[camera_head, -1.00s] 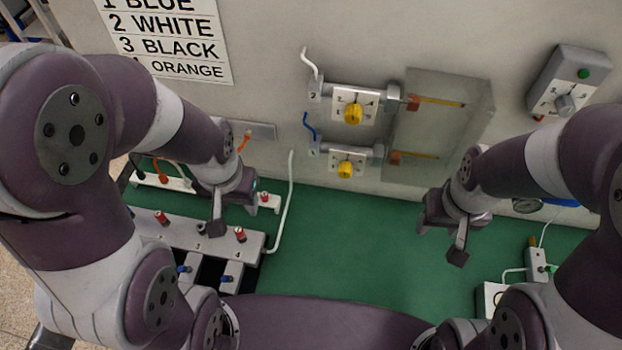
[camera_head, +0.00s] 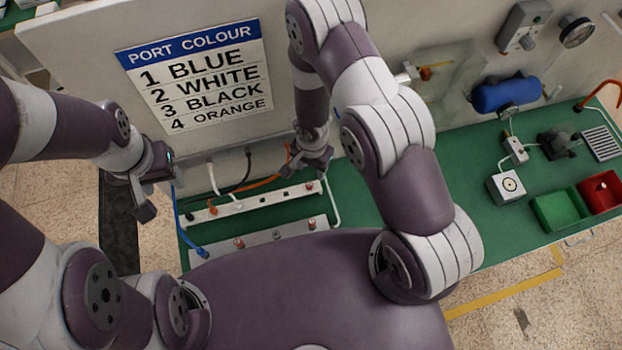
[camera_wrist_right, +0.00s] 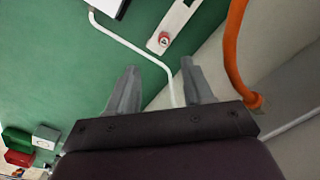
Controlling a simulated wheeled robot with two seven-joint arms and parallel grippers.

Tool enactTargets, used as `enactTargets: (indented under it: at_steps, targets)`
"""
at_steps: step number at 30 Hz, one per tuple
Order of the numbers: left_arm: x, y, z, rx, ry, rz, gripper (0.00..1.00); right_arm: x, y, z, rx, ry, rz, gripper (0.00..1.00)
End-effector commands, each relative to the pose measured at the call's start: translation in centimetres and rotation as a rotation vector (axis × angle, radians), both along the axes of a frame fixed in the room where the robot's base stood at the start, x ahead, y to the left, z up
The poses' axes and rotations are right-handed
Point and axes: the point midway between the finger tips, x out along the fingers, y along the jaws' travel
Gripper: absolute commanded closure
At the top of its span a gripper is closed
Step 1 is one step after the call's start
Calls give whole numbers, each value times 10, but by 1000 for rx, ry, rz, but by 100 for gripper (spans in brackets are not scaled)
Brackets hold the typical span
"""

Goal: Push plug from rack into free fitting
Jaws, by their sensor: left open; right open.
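A white bar (camera_head: 290,194) lies on the green bench, with a black plug, a white plug (camera_head: 238,205) and a red-ringed fitting (camera_head: 309,185) along it. A second grey bar (camera_head: 275,233) with red fittings lies nearer. A blue hose (camera_head: 176,212) ends in a blue plug (camera_head: 201,252) at this nearer bar. An orange hose (camera_head: 262,183) runs from the wall behind my right gripper (camera_head: 318,168); in the right wrist view it hangs (camera_wrist_right: 233,50) right of the open, empty fingers (camera_wrist_right: 160,85). My left gripper (camera_head: 143,198) is open, left of the bars. Which fitting is free is unclear.
A port colour sign (camera_head: 195,80) on the wall lists blue, white, black, orange as 1 to 4. A white tube (camera_wrist_right: 130,45) bends past the fingers. Green (camera_head: 557,211) and red (camera_head: 600,192) bins stand at the right. My right arm hides mid-bench.

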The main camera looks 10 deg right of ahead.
Motion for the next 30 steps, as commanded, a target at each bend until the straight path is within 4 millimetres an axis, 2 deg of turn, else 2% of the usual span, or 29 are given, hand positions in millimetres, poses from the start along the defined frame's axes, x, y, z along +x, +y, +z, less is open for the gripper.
enactTargets:
  at_steps: [1, 3, 9, 16, 24, 25, 29, 30]
  targets:
    - [-1, 0, -28, 0, 2, 0, 51, 0, 0, -29, -1, 1, 2, 49]
    - [0, 0, -40, 0, 2, 0, 51, 0, 0, -43, 0, 0, 1, 49]
    - [0, 0, -48, 0, 1, 0, 51, 0, 0, -62, -1, 1, 0, 49]
    - [0, 0, -53, 0, 1, 0, 51, 3, 2, -100, -2, 2, 1, 49]
    - [0, 0, -53, 0, 1, 0, 51, 3, 2, -107, -2, 1, 1, 49]
    - [0, 0, -53, 0, 1, 0, 51, 3, 2, -107, -2, 1, 0, 52]
    - [0, 0, -53, 0, 1, 0, 51, 3, 2, -106, -1, 1, 0, 95]
    - [0, 0, -53, 0, 1, 0, 51, 3, 2, -106, -1, 1, 0, 100]
